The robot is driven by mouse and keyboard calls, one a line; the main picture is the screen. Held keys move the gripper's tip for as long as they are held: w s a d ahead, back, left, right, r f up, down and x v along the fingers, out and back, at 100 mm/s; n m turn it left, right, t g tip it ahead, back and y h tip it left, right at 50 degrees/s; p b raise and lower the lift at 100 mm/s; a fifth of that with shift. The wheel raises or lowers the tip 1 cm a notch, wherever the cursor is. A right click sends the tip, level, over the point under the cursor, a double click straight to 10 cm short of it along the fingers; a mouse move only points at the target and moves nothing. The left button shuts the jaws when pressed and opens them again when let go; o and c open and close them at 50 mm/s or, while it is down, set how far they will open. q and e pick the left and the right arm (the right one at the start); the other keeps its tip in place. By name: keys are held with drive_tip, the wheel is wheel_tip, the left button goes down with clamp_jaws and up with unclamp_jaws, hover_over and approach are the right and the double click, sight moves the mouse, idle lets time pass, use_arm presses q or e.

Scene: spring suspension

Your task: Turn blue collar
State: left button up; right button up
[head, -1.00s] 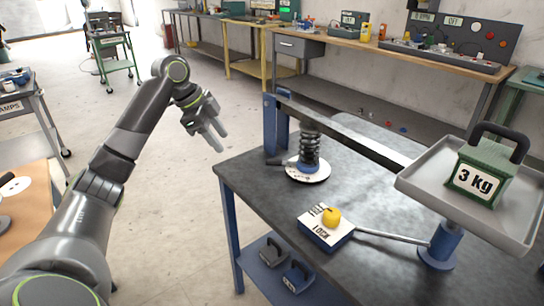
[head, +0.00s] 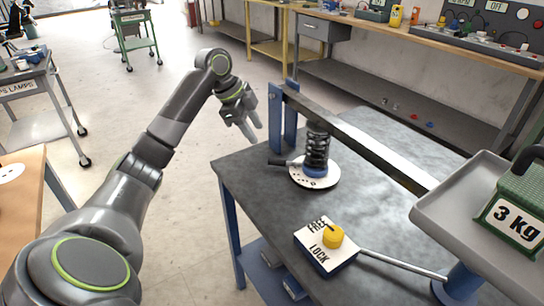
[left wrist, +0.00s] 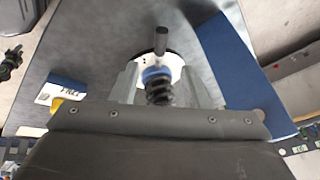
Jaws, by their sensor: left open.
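The blue collar (head: 316,171) sits at the foot of a black coil spring (head: 317,147), on a white round dial plate (head: 322,182). A dark handle (head: 279,162) sticks out from it to the left. My left gripper (head: 248,137) is open and empty, left of the spring and apart from it, above the table's far left corner. In the left wrist view, the blue collar (left wrist: 156,73), the spring (left wrist: 159,93) and the handle (left wrist: 161,42) show between the spread fingers, beyond them. My right gripper is not in view.
A metal beam (head: 365,150) runs from a blue post over the spring to a tray (head: 455,210) with a 3 kg weight (head: 515,205). A FREE/LOCK box (head: 325,255) with a yellow knob (head: 333,236) stands at the front. The tabletop (head: 255,200) around the dial is clear.

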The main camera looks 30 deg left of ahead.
sight(273, 159)
use_arm(q)
drive_tip(key=x, duration=1)
drive_tip(key=shift+w+f+b, duration=0.1)
drive_tip(key=shift+f+b, duration=0.05)
drive_tip(key=shift+b, duration=0.2)
drive_tip(key=shift+w+d+f, duration=0.15)
drive_tip(key=shift+d+f, duration=0.05)
drive_tip(key=shift+f, duration=0.35)
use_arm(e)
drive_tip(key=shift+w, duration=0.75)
use_arm(q)
drive_tip(key=shift+c, duration=0.3)
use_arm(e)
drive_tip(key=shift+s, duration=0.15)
use_arm(q)
clamp_jaws()
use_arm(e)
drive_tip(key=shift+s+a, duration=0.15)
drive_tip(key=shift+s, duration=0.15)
